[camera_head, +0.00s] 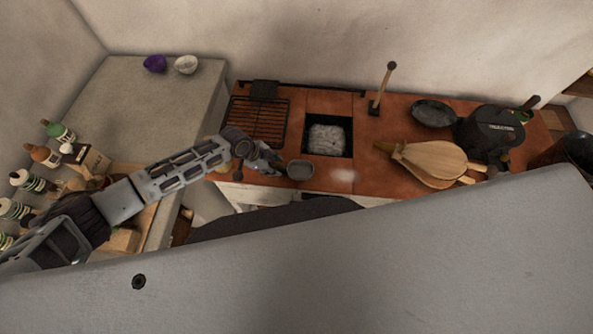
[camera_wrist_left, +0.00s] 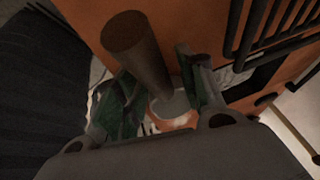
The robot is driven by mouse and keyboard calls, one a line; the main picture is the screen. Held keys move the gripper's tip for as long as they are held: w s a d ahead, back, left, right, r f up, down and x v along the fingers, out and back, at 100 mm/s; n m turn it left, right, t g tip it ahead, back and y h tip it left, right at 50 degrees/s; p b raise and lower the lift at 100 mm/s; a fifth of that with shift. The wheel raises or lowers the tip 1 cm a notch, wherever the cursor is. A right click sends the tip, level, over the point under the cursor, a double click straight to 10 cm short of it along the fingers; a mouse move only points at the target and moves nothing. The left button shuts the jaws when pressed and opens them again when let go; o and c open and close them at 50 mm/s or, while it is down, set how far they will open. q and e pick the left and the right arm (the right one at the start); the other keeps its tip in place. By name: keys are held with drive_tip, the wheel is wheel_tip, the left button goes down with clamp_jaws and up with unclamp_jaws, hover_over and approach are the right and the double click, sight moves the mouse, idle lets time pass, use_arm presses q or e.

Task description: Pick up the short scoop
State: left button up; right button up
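The short scoop's grey bowl (camera_head: 300,170) lies near the front edge of the red-brown hearth top, just right of my left gripper (camera_head: 272,160). Its handle is hidden by the gripper in the head view. In the left wrist view the thick brown handle (camera_wrist_left: 137,45) points up toward the camera, between the two fingers of my left gripper (camera_wrist_left: 158,95). The fingers are spread; a gap shows on the left side of the handle, and the right finger is close to it. The scoop's bowl (camera_wrist_left: 172,104) shows partly beyond the fingers. My right gripper is not in view.
A black grill rack (camera_head: 259,118) stands behind my left gripper. An ash pit (camera_head: 328,138) is behind the scoop. Bellows (camera_head: 432,163), a black pan (camera_head: 433,113) and a black pot (camera_head: 490,132) sit to the right. Bottles (camera_head: 43,155) crowd the far left.

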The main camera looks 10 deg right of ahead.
sight(273, 163)
use_arm(q)
clamp_jaws()
drive_tip(key=shift+r, duration=0.2)
drive_tip(key=shift+r+b, duration=0.45)
drive_tip(key=shift+r, duration=4.4)
